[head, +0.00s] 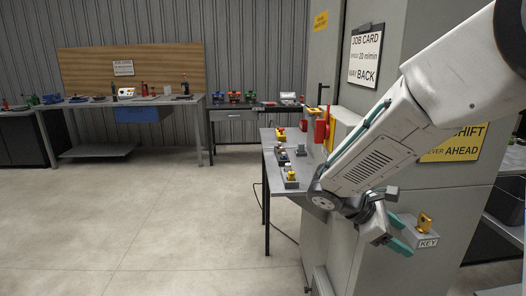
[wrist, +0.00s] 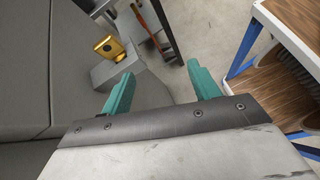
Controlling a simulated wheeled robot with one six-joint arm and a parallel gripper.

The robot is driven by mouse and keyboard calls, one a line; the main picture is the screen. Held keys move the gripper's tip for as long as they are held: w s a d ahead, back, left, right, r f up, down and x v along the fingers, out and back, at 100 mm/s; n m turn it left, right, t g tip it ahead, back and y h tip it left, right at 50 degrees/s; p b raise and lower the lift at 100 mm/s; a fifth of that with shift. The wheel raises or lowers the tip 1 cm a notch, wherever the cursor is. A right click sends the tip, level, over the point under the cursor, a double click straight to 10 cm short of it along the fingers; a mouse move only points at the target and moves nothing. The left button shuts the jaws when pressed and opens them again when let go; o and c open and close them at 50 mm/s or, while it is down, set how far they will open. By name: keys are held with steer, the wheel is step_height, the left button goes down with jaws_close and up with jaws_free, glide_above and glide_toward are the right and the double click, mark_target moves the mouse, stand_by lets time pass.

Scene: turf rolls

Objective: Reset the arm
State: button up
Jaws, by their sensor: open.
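My gripper (head: 389,229) is at the end of my white arm, on the right in the head view. In the wrist view its two green fingers (wrist: 160,88) stand wide apart with nothing between them. A grey box labelled KEY (head: 418,236) is fixed to the cabinet just right of the gripper, with a yellow key piece (head: 425,221) on it. The yellow piece also shows in the wrist view (wrist: 108,47), upper left of the fingers and apart from them. My arm hides part of the cabinet face.
The grey cabinet (head: 335,255) stands close behind my arm, with a job card (head: 365,57) and a yellow shift sign (head: 455,147). A narrow table with switches (head: 280,150) is left of the arm. A workbench (head: 130,101) stands far left. The floor (head: 150,215) at left is clear.

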steer(key=s+a+r+m+t+y, duration=0.1)
steer(key=s+a+r+m+y, duration=0.1)
steer(key=s, duration=0.5)
steer(key=s+a+r+m+t+y, duration=0.1)
steer(key=s+r+m+y, duration=0.2)
steer(key=s+m+y, duration=0.2)
steer(key=s+a+r+m+t+y, duration=0.1)
steer(key=s+m+y, duration=0.3)
steer(key=s, duration=0.5)
steer(key=shift+s+a+r+m, duration=0.25)
steer(key=shift+a+r+m, duration=0.6)
steer(key=shift+m, duration=0.55)
